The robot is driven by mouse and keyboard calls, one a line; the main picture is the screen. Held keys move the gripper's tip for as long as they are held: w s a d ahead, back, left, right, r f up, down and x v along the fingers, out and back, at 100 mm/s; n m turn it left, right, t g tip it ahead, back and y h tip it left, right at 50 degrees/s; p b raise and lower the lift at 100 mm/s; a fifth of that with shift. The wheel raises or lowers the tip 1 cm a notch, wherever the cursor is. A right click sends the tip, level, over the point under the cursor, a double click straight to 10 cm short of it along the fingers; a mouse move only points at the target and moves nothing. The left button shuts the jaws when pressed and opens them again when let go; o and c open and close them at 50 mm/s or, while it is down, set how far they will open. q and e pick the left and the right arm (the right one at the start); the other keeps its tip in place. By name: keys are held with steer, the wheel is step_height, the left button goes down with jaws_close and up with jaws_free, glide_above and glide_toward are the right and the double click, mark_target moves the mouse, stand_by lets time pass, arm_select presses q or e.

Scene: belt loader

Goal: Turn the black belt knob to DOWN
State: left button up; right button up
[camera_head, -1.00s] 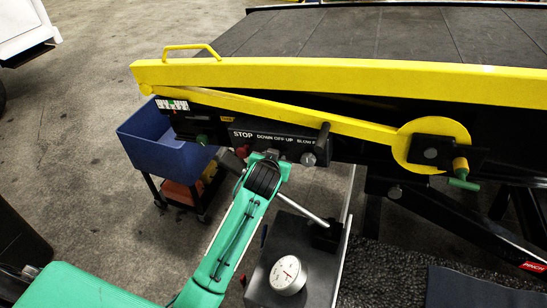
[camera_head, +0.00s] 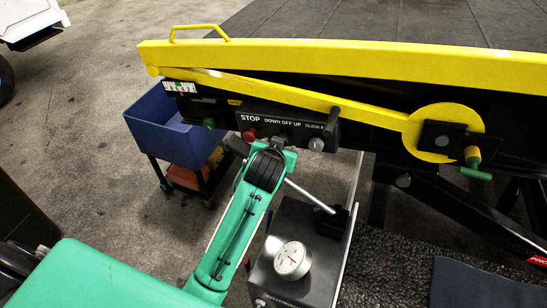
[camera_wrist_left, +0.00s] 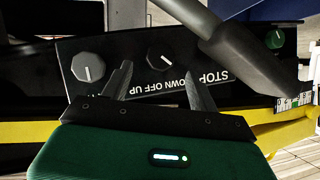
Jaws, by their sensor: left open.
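The control panel (camera_head: 262,120) carries the words STOP, DOWN OFF UP and a partly hidden SLOW label. In the head view my left gripper's wrist covers part of the panel's lower edge, and its fingers are hidden. In the left wrist view the panel is upside down. The black belt knob (camera_wrist_left: 164,57) sits beside the DOWN OFF UP lettering, with a short white mark; which word it points to is unclear. My left gripper (camera_wrist_left: 158,72) is open, its fingers spread to either side of the knob in the picture. I cannot tell whether they touch it. My right gripper is out of view.
A second knob (camera_wrist_left: 88,67) is close to one finger. A red stop button (camera_head: 249,135) and a green knob (camera_head: 208,123) lie to the left. A yellow arm (camera_head: 300,95) runs above the panel. A box with a gauge (camera_head: 292,260) stands below, a blue bin (camera_head: 165,130) left.

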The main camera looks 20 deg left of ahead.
arm_select(q)
steer(key=b+v, duration=0.1)
steer(key=v, duration=0.8)
steer(key=shift+b, duration=0.4)
